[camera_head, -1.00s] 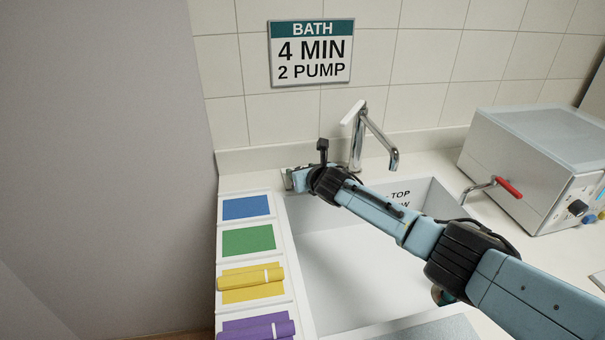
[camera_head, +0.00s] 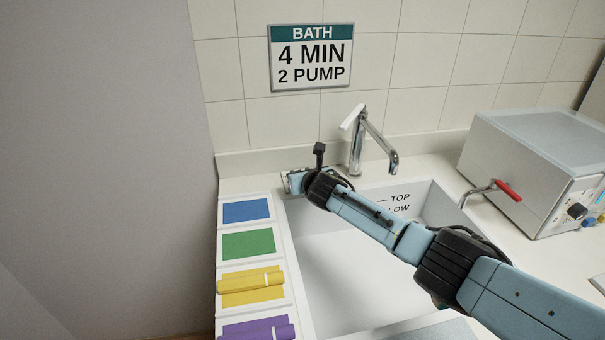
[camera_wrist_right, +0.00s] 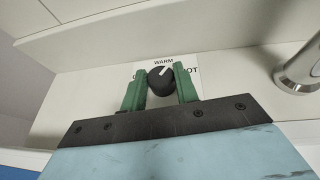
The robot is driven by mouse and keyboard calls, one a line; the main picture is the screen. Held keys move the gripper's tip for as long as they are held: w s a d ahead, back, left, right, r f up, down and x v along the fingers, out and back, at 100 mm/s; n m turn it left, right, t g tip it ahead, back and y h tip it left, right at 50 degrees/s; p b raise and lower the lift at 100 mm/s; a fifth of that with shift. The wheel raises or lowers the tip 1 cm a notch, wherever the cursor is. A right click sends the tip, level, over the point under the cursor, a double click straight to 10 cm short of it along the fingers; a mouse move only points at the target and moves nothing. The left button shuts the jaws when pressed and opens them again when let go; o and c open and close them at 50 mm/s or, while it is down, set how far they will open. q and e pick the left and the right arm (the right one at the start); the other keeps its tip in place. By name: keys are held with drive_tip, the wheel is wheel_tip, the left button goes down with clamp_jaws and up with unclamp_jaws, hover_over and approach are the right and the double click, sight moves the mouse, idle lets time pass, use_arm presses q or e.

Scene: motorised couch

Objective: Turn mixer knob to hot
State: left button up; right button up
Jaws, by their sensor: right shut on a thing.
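The black mixer knob (camera_wrist_right: 161,81) shows in the right wrist view on a white label plate (camera_wrist_right: 190,90) reading WARM at the top and, partly hidden, HOT at the right. Its white pointer line slants up and right, between WARM and HOT. My right gripper (camera_wrist_right: 160,84) is shut on the knob, with one green finger on each side. In the head view the right gripper (camera_head: 292,182) is at the back left corner of the sink, where my wrist hides the knob. My left gripper is not in view.
The chrome faucet (camera_head: 356,140) stands just right of my wrist, behind the white sink (camera_head: 345,265). Coloured panels (camera_head: 246,243) with yellow and purple rolled cloths line the left. A metal box (camera_head: 540,165) with a red-handled tap sits at the right.

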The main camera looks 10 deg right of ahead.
drive_tip(key=shift+a+f+m+h, duration=0.15)
drive_tip(key=shift+a+m+h, duration=0.05)
drive_tip(key=shift+m+h, duration=0.65)
drive_tip(key=shift+m+h+b, duration=0.65)
drive_tip(key=shift+h+b, duration=0.05)
drive_tip(key=shift+h, duration=0.15)
drive_tip(key=shift+m+h, duration=0.3)
drive_tip(key=shift+h, duration=0.2)
drive_tip(key=o, duration=1)
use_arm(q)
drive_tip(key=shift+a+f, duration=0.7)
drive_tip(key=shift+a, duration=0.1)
